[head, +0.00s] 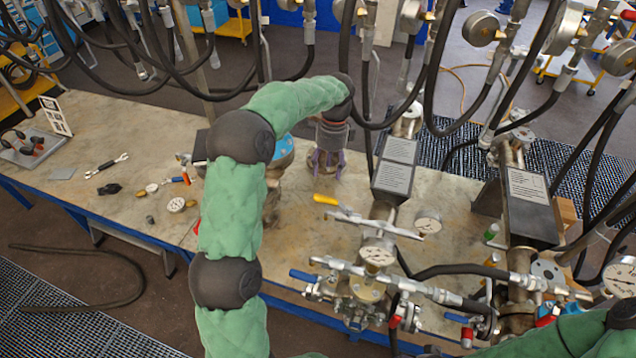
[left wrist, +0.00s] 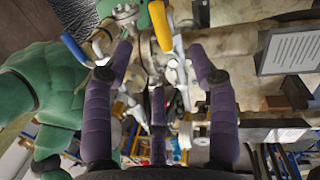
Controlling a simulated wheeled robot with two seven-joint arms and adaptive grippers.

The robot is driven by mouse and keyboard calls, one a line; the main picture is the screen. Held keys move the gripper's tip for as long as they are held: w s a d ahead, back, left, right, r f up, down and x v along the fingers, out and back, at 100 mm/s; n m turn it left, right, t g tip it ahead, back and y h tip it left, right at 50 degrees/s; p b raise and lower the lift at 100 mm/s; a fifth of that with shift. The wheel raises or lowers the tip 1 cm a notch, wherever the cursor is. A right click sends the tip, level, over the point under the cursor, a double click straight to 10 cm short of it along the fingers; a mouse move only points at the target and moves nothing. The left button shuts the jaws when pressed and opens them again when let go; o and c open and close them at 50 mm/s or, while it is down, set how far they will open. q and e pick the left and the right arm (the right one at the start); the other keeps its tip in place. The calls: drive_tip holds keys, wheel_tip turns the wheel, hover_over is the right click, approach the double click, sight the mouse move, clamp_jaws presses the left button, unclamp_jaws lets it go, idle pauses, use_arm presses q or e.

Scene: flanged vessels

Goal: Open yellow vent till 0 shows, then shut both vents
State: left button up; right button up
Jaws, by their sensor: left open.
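The yellow vent handle (head: 326,199) sticks out left from the pipework in front of the labelled grey box. It also shows near the top of the left wrist view (left wrist: 161,27). A blue handle (head: 303,275) sits lower on the same assembly and shows at upper left in the left wrist view (left wrist: 75,49). The gauge (head: 378,256) between them has a dial too small to read. My left gripper (head: 327,172) points down, behind the yellow handle in the head view. Its purple fingers (left wrist: 160,85) are spread and hold nothing. My right gripper is out of view.
Another valve assembly (head: 520,290) with hoses is further right. Hoses and gauges hang overhead. Small tools and a wrench (head: 106,165) lie on the bench's left part.

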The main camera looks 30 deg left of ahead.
sight(324, 198)
use_arm(q)
drive_tip(key=f+p, duration=0.1)
drive_tip(key=f, duration=0.2)
drive_tip(key=s+f+m, duration=0.1)
drive_tip(key=f, duration=0.3)
drive_tip(key=s+f+m+p, duration=0.1)
drive_tip(key=f, duration=0.2)
drive_tip(key=shift+s+d+f+p, duration=0.15)
drive_tip(key=shift+f+p, duration=0.15)
drive_tip(key=shift+f, duration=0.05)
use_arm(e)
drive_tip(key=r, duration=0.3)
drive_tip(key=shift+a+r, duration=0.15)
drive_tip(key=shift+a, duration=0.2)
use_arm(q)
clamp_jaws()
